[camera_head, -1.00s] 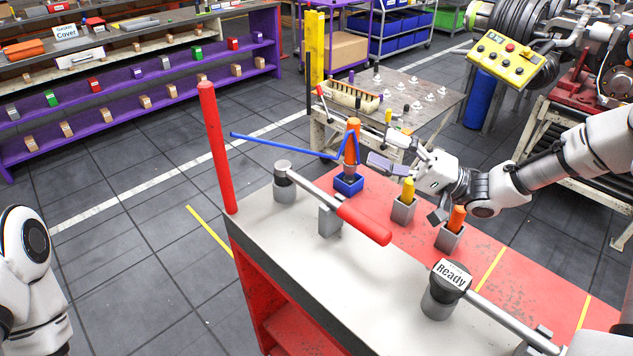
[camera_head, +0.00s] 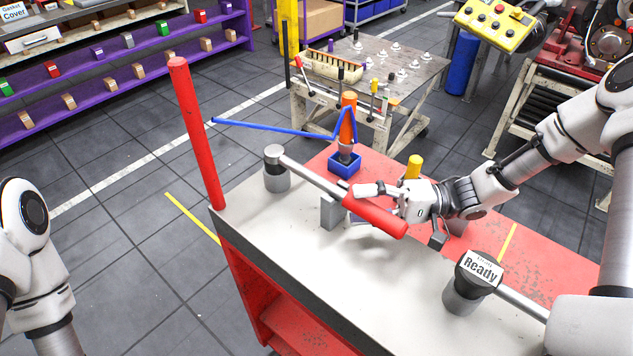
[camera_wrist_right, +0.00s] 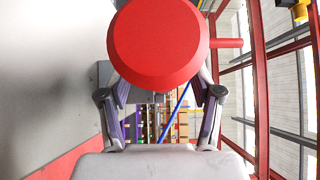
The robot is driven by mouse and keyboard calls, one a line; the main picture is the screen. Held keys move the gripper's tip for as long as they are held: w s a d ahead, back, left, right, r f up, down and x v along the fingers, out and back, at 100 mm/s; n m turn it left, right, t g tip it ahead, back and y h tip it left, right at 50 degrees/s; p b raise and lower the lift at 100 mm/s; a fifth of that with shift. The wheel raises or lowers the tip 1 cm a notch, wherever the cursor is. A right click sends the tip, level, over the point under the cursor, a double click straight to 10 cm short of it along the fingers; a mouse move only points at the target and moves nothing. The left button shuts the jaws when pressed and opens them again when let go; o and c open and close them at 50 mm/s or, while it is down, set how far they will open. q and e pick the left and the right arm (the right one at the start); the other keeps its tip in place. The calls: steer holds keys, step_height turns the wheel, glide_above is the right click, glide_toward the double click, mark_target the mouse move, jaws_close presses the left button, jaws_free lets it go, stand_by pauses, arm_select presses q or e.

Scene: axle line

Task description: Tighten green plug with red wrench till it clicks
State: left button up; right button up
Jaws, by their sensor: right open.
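The red wrench handle (camera_head: 376,216) lies along a grey metal shaft on the white-topped bench, resting in a grey holder (camera_head: 333,213). The shaft runs up left to a round grey head (camera_head: 274,158). My right gripper (camera_head: 368,196) is at the handle, with a white finger along its far side. In the right wrist view the handle's round red end (camera_wrist_right: 158,43) is large and sits between the open fingers, hiding part of them. I cannot tell whether the fingers touch it. My left gripper is out of view; only my left arm shows. I cannot make out a green plug.
A blue socket (camera_head: 345,164) holds an orange-handled tool with a long blue bar. A yellow handle (camera_head: 414,167) stands behind my right gripper. A red post (camera_head: 196,133) rises at the bench's left corner.

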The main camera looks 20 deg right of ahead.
steer(key=shift+w+a, duration=0.15)
steer(key=shift+a, duration=0.35)
steer(key=shift+r, duration=0.1)
steer(key=shift+s+d, duration=0.1)
steer(key=shift+s, duration=0.1)
steer(key=c, duration=0.3)
jaws_close()
steer(key=shift+w, duration=0.1)
